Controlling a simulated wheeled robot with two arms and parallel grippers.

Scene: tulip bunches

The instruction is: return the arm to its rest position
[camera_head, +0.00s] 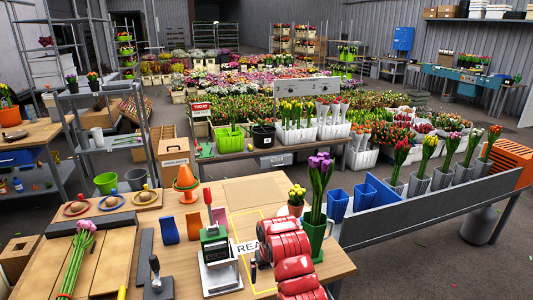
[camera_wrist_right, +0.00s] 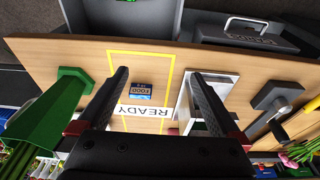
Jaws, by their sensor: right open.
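My right arm (camera_head: 285,247), with red covers, reaches over the front right of the wooden work table (camera_head: 262,190). Its right gripper (camera_wrist_right: 162,76) is open in the wrist view, with nothing between its dark fingers. It hangs above the yellow-outlined READY area, where a small blue packet (camera_wrist_right: 142,94) lies flat below the fingers. In the head view the arm partly covers that area. A green vase (camera_head: 315,238) with purple tulips (camera_head: 320,170) stands upright beside the arm; its green side also shows in the wrist view (camera_wrist_right: 50,115). My left gripper is not in view.
A white stand with a red-handled tool (camera_head: 216,258) is left of the arm. A tulip bunch (camera_head: 77,255) lies on boards at left.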

